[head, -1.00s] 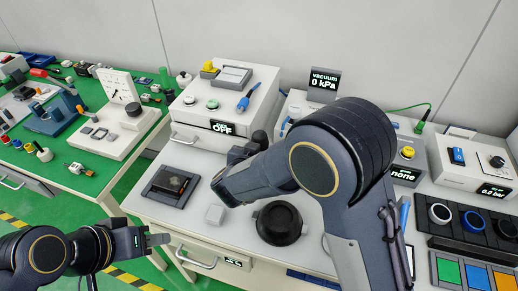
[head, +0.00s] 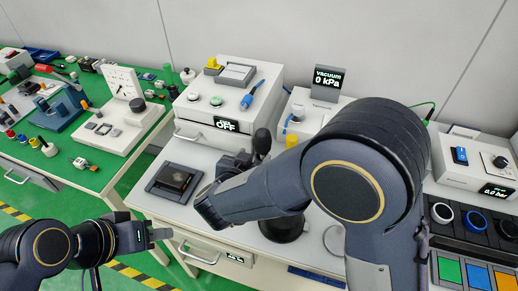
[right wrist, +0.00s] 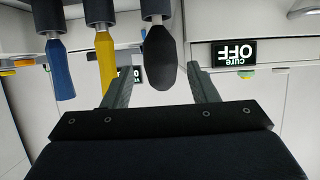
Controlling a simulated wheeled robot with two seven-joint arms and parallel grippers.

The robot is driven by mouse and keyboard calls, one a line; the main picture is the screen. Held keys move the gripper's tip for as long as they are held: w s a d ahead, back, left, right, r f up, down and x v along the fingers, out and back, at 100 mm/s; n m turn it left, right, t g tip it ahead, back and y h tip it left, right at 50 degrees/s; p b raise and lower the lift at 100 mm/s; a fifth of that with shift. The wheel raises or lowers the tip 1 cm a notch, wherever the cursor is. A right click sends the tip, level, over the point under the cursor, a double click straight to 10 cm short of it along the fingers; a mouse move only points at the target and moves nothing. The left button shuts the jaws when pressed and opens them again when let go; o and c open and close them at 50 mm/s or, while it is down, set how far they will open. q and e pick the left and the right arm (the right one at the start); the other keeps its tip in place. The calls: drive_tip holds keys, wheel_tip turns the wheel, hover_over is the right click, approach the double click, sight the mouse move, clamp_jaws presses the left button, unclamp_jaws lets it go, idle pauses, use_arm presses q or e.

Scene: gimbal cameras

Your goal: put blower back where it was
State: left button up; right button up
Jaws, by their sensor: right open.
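The blower appears to be the black bulb (right wrist: 160,57) on a thin pale neck in the right wrist view, which is upside down. It also shows as a dark upright bulb (head: 262,141) in the head view. My right gripper (right wrist: 163,70) is open, with its fingers on either side of the bulb in the picture. A gap shows between bulb and fingers, and I cannot tell the depth between them. In the head view my right gripper (head: 243,160) is just left of the bulb.
A yellow-handled tool (right wrist: 104,60) and a blue-handled tool (right wrist: 60,70) stand in a row beside the bulb. The cure box (head: 205,132) is behind my right gripper. A black tray (head: 174,182) sits at the bench's left. My right arm hides much of the bench.

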drive_tip(key=w+d+r+y, duration=0.1)
drive_tip(key=d+r+y, duration=0.3)
drive_tip(key=r+y, duration=0.4)
drive_tip(key=s+d+r+n+g+y, duration=0.1)
drive_tip(key=s+d+r+y, duration=0.25)
drive_tip(key=d+r, duration=0.2)
drive_tip(key=s+d+f+g+h, duration=0.1)
drive_tip(key=s+d+f+g, duration=0.2)
drive_tip(key=s+d, duration=0.3)
drive_tip(key=s+d+f+g+h, duration=0.2)
drive_tip(key=s+d+f, duration=0.4)
drive_tip(key=s, duration=0.8)
drive_tip(key=shift+s+d+n+g, duration=0.2)
drive_tip(key=shift+d+n+g, duration=0.2)
drive_tip(key=shift+d+g, duration=0.25)
drive_tip(key=shift+h, duration=0.25)
drive_tip(key=shift+r+p, duration=0.85)
drive_tip(key=shift+p, duration=0.1)
